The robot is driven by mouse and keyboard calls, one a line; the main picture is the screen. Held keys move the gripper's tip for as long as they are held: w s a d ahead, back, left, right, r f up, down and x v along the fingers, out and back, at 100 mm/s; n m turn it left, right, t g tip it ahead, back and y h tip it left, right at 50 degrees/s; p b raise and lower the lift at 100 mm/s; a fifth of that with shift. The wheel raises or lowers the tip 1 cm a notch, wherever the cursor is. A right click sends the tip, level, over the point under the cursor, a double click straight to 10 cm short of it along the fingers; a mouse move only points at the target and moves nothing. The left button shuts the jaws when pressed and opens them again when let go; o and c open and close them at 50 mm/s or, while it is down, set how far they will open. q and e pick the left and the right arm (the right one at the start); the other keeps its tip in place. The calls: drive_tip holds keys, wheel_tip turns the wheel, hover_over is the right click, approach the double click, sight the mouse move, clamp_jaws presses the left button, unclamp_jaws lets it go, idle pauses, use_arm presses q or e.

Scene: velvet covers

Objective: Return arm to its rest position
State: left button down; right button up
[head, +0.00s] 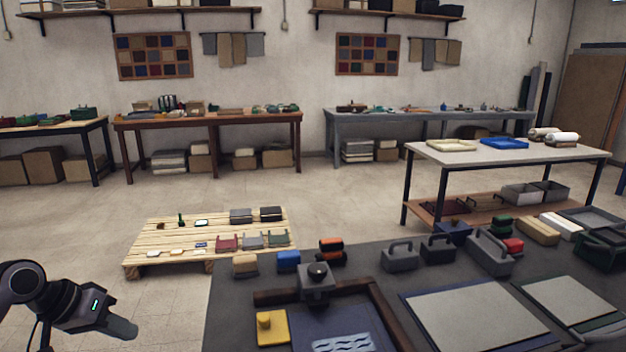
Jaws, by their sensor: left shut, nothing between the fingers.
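My left gripper (122,328) is at the lower left of the head view, at the end of my dark arm. It is shut and empty. It hangs over the pale floor, left of the dark work table (228,318) and apart from it. My right gripper is not in the head view.
The dark table bears a framed tray (376,300), a yellow block (271,327), a grey knobbed block (317,284) and several handled grey blocks (400,256). A low wooden pallet (160,241) with small items stands beyond my left gripper. The floor between is clear.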

use_arm(q)
drive_tip(key=s+a+f+m+t+y, duration=0.2)
drive_tip(key=s+f+m+y, duration=0.1)
drive_tip(key=s+f, duration=0.5)
drive_tip(key=s+a+f+m+t+y, duration=0.1)
drive_tip(key=s+a+f+m+y, duration=0.3)
drive_tip(key=f, duration=0.6)
drive_tip(key=s+d+f+m+t+h, duration=0.1)
drive_tip(key=s+d+m+h, duration=0.25)
drive_tip(key=s, duration=0.45)
drive_tip(key=s+d+f+n+t, duration=0.1)
drive_tip(key=d+n, duration=0.3)
drive_tip(key=d, duration=0.5)
drive_tip(key=s+d+f+n, duration=0.1)
drive_tip(key=d+n, duration=0.3)
drive_tip(key=d, duration=0.5)
drive_tip(key=shift+f+t, duration=0.25)
drive_tip(key=shift+t, duration=0.15)
